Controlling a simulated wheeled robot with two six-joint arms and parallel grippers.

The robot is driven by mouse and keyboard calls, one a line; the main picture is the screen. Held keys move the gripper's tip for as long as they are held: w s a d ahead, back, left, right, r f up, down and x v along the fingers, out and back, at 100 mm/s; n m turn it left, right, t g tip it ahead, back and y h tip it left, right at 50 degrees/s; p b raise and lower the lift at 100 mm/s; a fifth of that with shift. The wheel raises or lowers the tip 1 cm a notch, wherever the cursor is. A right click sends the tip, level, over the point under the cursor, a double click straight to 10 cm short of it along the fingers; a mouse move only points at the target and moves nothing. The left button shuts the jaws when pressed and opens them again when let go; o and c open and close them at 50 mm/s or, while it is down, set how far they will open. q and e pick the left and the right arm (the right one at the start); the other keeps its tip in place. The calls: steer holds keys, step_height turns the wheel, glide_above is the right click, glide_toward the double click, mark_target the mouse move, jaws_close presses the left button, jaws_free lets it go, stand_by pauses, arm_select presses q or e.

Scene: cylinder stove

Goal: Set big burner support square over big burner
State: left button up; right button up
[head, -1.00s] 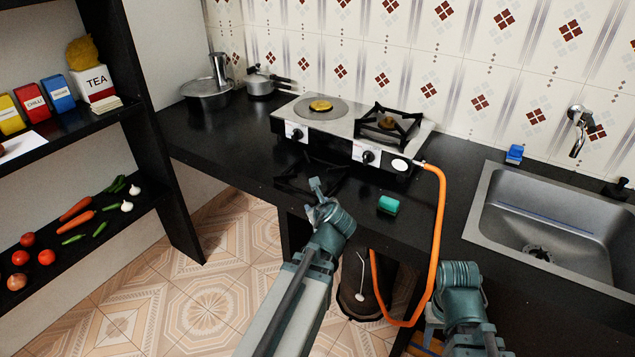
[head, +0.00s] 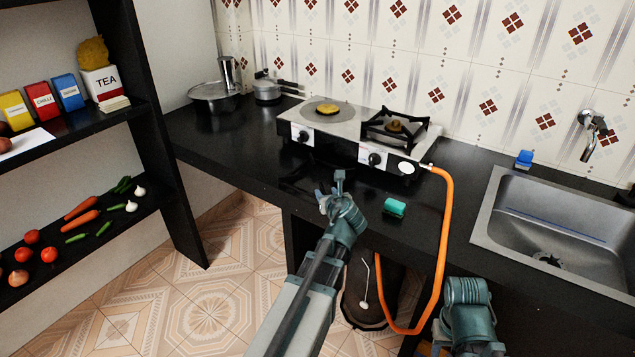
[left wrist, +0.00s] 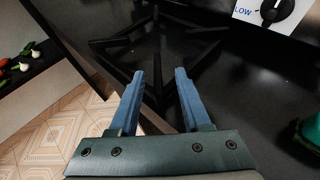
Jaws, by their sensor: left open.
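The big burner support (head: 305,180) is a black frame lying flat on the counter in front of the stove, close to the counter's front edge. It also shows in the left wrist view (left wrist: 153,48), where its bars spread out from the middle. The big burner (head: 328,108) is the bare brass one at the left of the stove, with nothing over it. My left gripper (head: 331,183) is over the support's near part. In the left wrist view its blue fingers (left wrist: 159,76) are apart with nothing gripped; contact with the support cannot be told. My right arm shows, but its fingers do not.
The stove (head: 352,135) has another black support (head: 395,128) on its right burner. A green sponge (head: 395,208) lies right of my left gripper. An orange hose (head: 444,240) hangs over the counter edge. Pots (head: 216,98) stand at the back left, a sink (head: 545,235) at right.

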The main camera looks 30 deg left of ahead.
mark_target(323, 187)
arm_select(q)
steer(key=shift+w+a, duration=0.2)
steer(key=b+x, duration=0.1)
steer(key=x, duration=0.4)
steer(key=shift+w+a+r, duration=0.1)
steer(key=shift+a+r, duration=0.05)
steer(key=shift+a, duration=0.1)
jaws_close()
steer(key=shift+r, duration=0.1)
stand_by(1.1)
